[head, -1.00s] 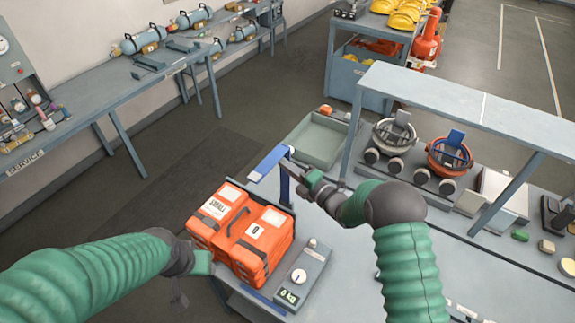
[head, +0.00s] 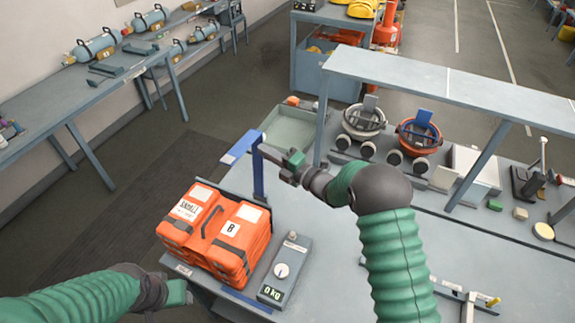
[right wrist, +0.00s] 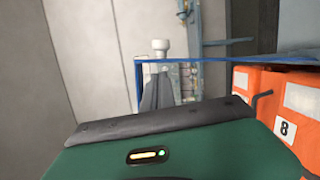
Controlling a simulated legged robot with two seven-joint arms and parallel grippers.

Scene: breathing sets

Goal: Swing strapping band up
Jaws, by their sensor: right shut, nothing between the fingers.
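The blue strapping band (head: 258,175) stands upright at the far side of the orange packs (head: 236,232), with a paler blue flat length at its top (head: 238,149) reaching left. My right gripper (head: 268,154) is shut and empty, its tips at the upright part; whether they touch it I cannot tell. A blue strip also lies on the bench in front of the packs (head: 245,299). The right wrist view shows a blue band (right wrist: 225,60) above the packs. My left gripper (head: 180,294) is low, at the bench's near left; its finger opening is not clear.
A grey scale (head: 285,268) reading "0 kg" stands right of the packs. A grey tray (head: 277,135) is behind the band. A raised shelf (head: 440,85) stands over two headgear sets, right of my right gripper.

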